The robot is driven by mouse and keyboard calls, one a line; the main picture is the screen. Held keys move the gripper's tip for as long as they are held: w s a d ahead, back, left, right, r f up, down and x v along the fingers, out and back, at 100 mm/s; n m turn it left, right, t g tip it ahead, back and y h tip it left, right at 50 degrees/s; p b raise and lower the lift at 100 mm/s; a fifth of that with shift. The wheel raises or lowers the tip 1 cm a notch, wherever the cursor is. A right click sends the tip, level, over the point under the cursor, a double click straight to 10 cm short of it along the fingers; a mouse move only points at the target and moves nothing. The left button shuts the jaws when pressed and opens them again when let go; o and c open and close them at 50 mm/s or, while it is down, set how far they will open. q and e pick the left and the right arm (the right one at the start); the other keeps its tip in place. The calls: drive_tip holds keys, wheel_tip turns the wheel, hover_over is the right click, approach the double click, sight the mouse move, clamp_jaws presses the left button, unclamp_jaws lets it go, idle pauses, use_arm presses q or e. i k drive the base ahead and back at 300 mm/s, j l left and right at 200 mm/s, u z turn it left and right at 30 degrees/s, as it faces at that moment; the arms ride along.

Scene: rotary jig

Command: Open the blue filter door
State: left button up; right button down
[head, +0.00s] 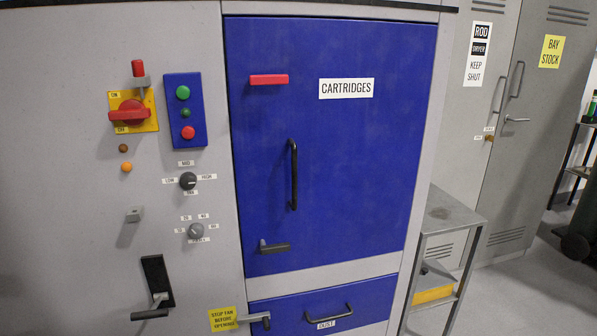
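The blue filter door (345,205), labelled CARTRIDGES, fills the middle of the head view and sits shut, flush in its grey frame. A black vertical bar handle (293,174) is on its left half. A dark latch lever (275,248) lies roughly horizontal at its lower left corner. A red block (269,79) is near its top left. A yellow sign (223,319) at the lower left reads STOP FAN BEFORE OPENING. Neither of my grippers shows in the view.
Left of the door are a red rotary switch (130,112) on a yellow plate, a blue button box (185,110), two knobs and a black lever (152,313). A blue DUST drawer (345,309) is below. A metal stand (455,222) and grey lockers (545,130) are right.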

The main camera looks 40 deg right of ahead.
sight(326, 159)
drive_tip(key=l+z, duration=0.15)
drive_tip(key=z, duration=0.25)
drive_tip(key=l+z, duration=0.1)
drive_tip(key=z, duration=0.25)
drive_tip(key=i+l+z, duration=0.1)
drive_tip(key=z, duration=0.7)
drive_tip(key=i+l, duration=0.05)
